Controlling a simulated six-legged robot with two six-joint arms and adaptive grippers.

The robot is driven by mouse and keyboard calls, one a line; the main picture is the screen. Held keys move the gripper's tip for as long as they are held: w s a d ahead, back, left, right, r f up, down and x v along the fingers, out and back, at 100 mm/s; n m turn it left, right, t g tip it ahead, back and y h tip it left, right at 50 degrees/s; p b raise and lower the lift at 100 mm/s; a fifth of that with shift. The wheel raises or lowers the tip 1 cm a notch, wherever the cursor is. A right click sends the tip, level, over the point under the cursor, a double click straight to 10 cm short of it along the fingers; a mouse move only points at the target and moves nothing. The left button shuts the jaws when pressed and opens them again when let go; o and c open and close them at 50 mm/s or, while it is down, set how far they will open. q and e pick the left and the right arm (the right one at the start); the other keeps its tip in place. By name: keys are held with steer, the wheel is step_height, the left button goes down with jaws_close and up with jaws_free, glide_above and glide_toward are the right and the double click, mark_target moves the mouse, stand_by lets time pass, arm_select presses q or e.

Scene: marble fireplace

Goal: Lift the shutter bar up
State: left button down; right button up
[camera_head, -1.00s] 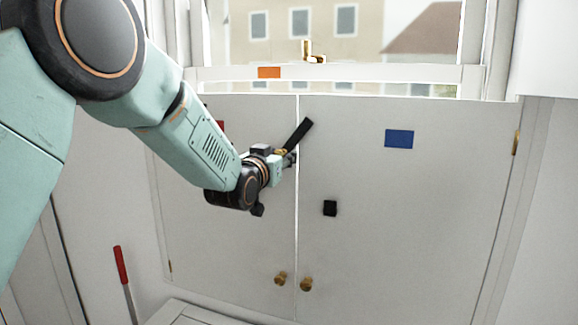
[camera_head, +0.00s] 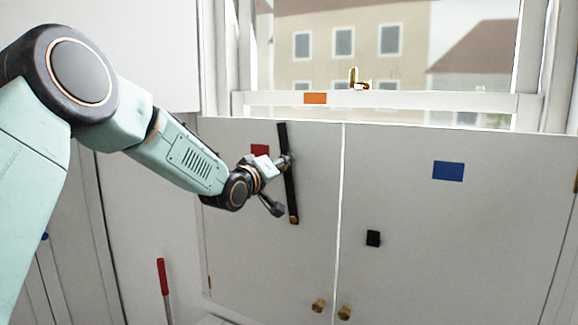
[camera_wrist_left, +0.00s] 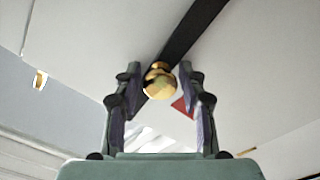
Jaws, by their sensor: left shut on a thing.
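The black shutter bar (camera_head: 289,190) stands nearly upright on the left white shutter panel (camera_head: 240,250), its top leaning slightly left. A brass fitting shows at its lower end. My left gripper (camera_head: 285,162) is at the bar's upper half, in front of the panel. In the left wrist view, its two fingers (camera_wrist_left: 160,95) are on either side of a round brass knob (camera_wrist_left: 160,78) on the bar, which runs diagonally behind it. The gripper is shut on this knob. A black bracket (camera_head: 373,238) sits on the right shutter panel (camera_head: 450,250), clear of the bar. My right gripper is not in view.
A red patch (camera_head: 260,150) is beside the bar and a blue patch (camera_head: 448,171) is on the right panel. Two brass knobs (camera_head: 318,305) (camera_head: 344,313) flank the seam low down. A window with a brass latch (camera_head: 358,80) is above. A red-handled rod (camera_head: 162,275) stands at lower left.

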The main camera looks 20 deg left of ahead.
arm_select(q)
steer(key=shift+a+f+n, duration=0.2)
steer(key=shift+f+n, duration=0.1)
steer(key=shift+f, duration=0.05)
stand_by(0.3)
steer(key=c, duration=1.1)
jaws_free()
steer(key=shift+r, duration=0.1)
steer(key=shift+o, duration=0.5)
steer(key=shift+a, duration=0.1)
steer(key=shift+r, duration=0.1)
